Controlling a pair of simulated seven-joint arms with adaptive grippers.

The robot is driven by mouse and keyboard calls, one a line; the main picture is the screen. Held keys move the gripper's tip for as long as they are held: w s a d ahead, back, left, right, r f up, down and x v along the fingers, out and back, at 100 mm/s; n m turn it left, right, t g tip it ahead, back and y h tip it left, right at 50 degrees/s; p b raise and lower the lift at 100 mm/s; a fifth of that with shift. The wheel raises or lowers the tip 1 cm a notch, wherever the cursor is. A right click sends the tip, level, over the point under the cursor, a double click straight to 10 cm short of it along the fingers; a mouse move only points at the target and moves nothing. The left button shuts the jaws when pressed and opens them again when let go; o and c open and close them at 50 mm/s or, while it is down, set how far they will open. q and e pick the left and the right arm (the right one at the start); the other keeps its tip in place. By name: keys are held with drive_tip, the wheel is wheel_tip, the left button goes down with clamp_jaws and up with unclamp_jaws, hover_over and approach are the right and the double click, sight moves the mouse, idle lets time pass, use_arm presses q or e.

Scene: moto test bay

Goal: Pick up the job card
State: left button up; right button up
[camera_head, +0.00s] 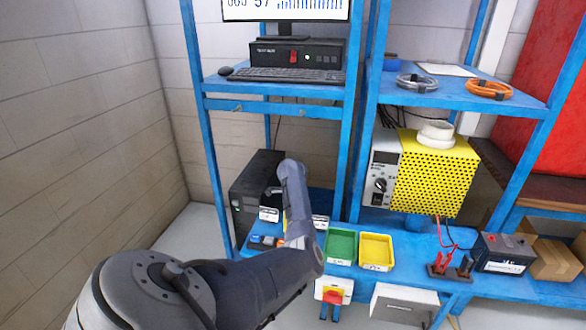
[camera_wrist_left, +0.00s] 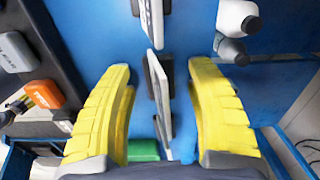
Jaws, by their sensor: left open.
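In the left wrist view my left gripper (camera_wrist_left: 162,100) has its two yellow ribbed fingers wide apart. A thin white card-like plate with a dark grey backing (camera_wrist_left: 158,95) stands between them, seen nearly edge-on, with a gap on both sides. A second, similar pale plate (camera_wrist_left: 151,20) stands beyond it. I cannot tell for sure which is the job card. In the head view small white labelled cards show on the blue bench, one left of my arm (camera_head: 269,214) and one partly hidden right of it (camera_head: 320,221). My right gripper is not in view.
A green tray (camera_head: 341,247) and a yellow tray (camera_head: 376,252) stand right of my arm. A black cabinet (camera_head: 255,185) stands behind it. An orange-capped item (camera_wrist_left: 46,94) and white-and-grey cylinders (camera_wrist_left: 236,20) flank the fingers. A white sheet (camera_head: 446,69) lies on the upper shelf.

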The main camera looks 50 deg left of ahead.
use_arm(q)
clamp_jaws()
idle(0.3)
